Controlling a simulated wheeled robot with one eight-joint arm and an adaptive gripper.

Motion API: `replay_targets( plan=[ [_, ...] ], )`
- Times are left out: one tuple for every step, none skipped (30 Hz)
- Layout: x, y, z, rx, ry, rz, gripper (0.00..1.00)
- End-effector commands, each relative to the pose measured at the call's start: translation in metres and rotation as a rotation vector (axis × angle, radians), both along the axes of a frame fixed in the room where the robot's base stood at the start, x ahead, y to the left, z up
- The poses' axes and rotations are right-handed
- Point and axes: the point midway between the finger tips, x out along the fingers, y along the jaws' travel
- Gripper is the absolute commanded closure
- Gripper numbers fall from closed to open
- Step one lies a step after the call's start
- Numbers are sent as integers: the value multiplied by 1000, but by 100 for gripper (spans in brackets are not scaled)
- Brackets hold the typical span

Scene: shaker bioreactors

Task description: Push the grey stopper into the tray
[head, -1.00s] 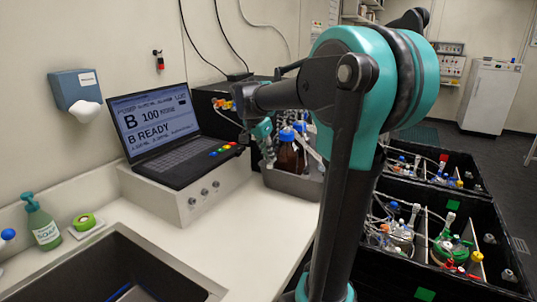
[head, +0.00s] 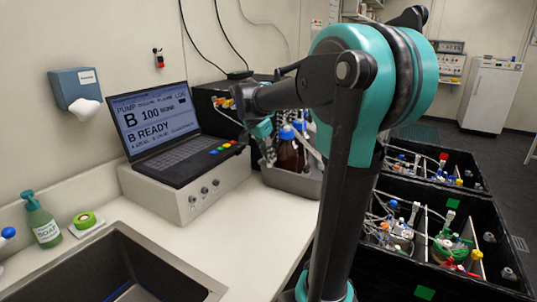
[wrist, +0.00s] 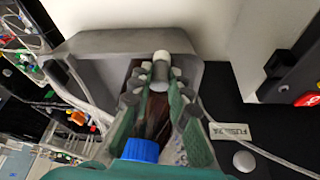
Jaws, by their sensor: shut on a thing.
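The grey stopper (wrist: 161,66) is a small pale cylinder between my fingertips in the wrist view. My gripper (wrist: 161,76) is shut on it. The stopper is over the grey tray (wrist: 118,42), near its far wall; I cannot tell whether it touches the tray. In the head view my gripper (head: 266,150) reaches down at the left end of the tray (head: 287,182), and the stopper cannot be made out there. A brown bottle (head: 291,156) with a blue cap stands in the tray; its cap (wrist: 141,150) also shows close to my fingers in the wrist view.
A laptop (head: 165,135) on a white pump box (head: 190,200) stands left of the tray. A black box (head: 215,105) is behind it. Black crates (head: 440,235) with bottles and tubing lie to the right. A sink (head: 110,265) is at the front left.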

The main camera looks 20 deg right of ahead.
Motion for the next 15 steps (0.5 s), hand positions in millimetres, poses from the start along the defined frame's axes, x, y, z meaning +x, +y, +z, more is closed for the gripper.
replay_targets(
  plan=[
    [0, 0, -1, 0, 0, 0, 96],
    [0, 0, -1, 0, 0, 0, 96],
    [0, 0, -2, 0, 0, 0, 96],
    [0, 0, -2, 0, 0, 0, 96],
    [0, 0, -2, 0, 0, 0, 96],
    [0, 0, -2, 0, 0, 0, 96],
    [0, 0, -2, 0, 0, 0, 96],
    [0, 0, -2, 0, 0, 0, 96],
    [0, 0, -2, 0, 0, 0, 80],
    [0, 0, -2, 0, 0, 0, 77],
    [0, 0, -2, 0, 0, 0, 73],
    [0, 0, -2, 0, 0, 0, 68],
    [0, 0, -2, 0, 0, 0, 64],
    [0, 0, -2, 0, 0, 0, 61],
    [0, 0, -2, 0, 0, 0, 59]
  ],
)
